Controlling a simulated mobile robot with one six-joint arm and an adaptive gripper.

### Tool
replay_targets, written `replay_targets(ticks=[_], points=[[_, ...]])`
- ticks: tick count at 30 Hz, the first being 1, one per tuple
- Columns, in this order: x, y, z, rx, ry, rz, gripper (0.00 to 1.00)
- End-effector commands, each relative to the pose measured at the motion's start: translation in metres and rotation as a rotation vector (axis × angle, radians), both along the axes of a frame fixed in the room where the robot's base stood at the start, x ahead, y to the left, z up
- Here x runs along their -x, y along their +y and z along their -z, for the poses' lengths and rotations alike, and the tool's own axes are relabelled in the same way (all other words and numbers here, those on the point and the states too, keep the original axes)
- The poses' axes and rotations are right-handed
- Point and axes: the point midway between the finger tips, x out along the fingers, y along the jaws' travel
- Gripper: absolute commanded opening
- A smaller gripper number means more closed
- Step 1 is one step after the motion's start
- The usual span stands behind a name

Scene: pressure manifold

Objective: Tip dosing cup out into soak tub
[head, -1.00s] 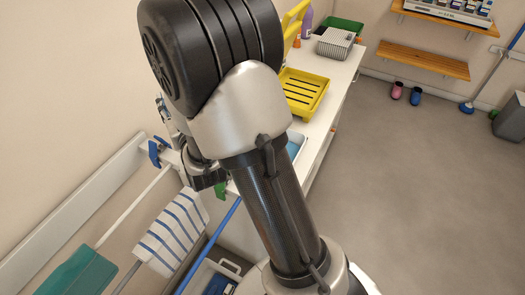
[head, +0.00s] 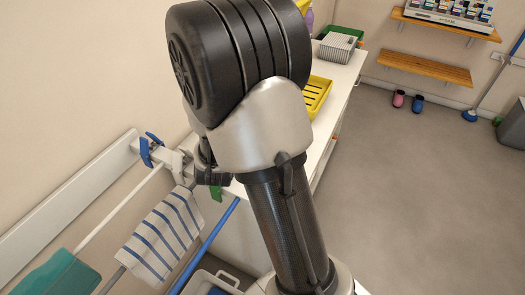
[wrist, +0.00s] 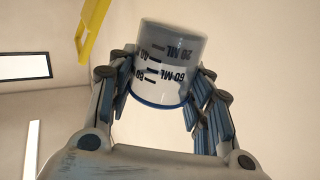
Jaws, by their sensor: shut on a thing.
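The dosing cup (wrist: 166,68) is a pale cup with dark ML markings and a blue edge. In the wrist view it sits between the two fingers of my gripper (wrist: 168,85), which is shut on it. The markings are upside down and the blue-edged end is lower in that picture. The cup's inside and contents are not visible. In the head view my arm hides the gripper and cup.
The white counter (head: 347,78) holds a yellow rack (head: 317,95) and a grey ribbed container (head: 337,46). At left, a wall rail holds handles, a striped cloth (head: 163,235) and a teal piece (head: 55,278). Open floor (head: 420,200) lies right.

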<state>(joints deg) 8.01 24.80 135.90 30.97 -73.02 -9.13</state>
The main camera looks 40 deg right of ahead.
Motion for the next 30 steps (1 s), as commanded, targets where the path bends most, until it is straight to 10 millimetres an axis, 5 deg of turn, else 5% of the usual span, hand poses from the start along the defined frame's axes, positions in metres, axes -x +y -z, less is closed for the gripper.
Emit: replay_targets(ticks=[13, 30], points=[[0.005, -0.018, 0.008, -0.174, -0.045, 0.003, 0.24], [0.013, -0.047, 0.055, -0.45, -0.12, 0.004, 0.24]])
